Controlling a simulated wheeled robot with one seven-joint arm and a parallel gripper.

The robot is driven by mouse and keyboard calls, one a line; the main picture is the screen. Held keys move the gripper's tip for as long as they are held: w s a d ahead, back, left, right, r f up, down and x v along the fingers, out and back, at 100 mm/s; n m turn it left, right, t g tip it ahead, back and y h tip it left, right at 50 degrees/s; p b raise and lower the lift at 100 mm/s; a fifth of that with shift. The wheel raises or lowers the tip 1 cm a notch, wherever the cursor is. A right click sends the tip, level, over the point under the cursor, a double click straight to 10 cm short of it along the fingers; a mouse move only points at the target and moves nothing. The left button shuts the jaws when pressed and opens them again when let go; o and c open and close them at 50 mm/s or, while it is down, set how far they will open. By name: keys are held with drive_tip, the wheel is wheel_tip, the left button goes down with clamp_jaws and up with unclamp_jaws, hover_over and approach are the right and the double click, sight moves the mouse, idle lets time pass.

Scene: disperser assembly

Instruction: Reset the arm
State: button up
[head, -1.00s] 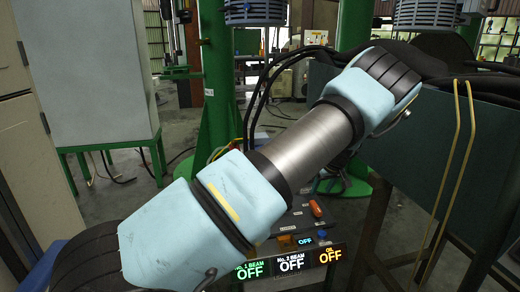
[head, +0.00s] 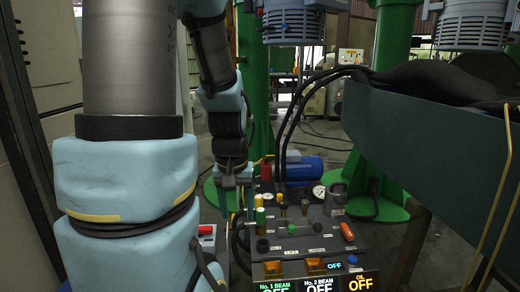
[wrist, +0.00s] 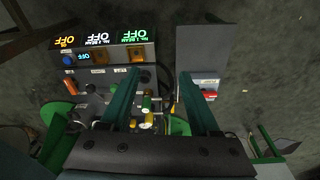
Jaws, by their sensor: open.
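My arm fills the left of the head view, with its light-blue padded links. My gripper (head: 235,205) hangs down just left of the control panel (head: 305,243), at the far end of the arm. The wrist view shows its two dark green fingers (wrist: 158,82) spread well apart with nothing between them. A grey box with a red button (wrist: 208,94) is beside the right finger.
Green columns (head: 393,90) and a blue motor (head: 304,167) stand behind the panel. A dark green beam (head: 430,150) runs along the right. Grey cabinets (head: 20,130) stand at far left. Open floor shows around the columns.

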wheel_tip(320, 180, up, 27)
drive_tip(key=s+a+p, duration=0.1)
drive_tip(key=s+p, duration=0.1)
drive_tip(key=p, duration=2.4)
drive_tip(key=shift+s+a+f, duration=0.15)
drive_tip(key=shift+s+f, duration=0.05)
drive_tip(key=shift+f, duration=0.1)
idle(2.0)
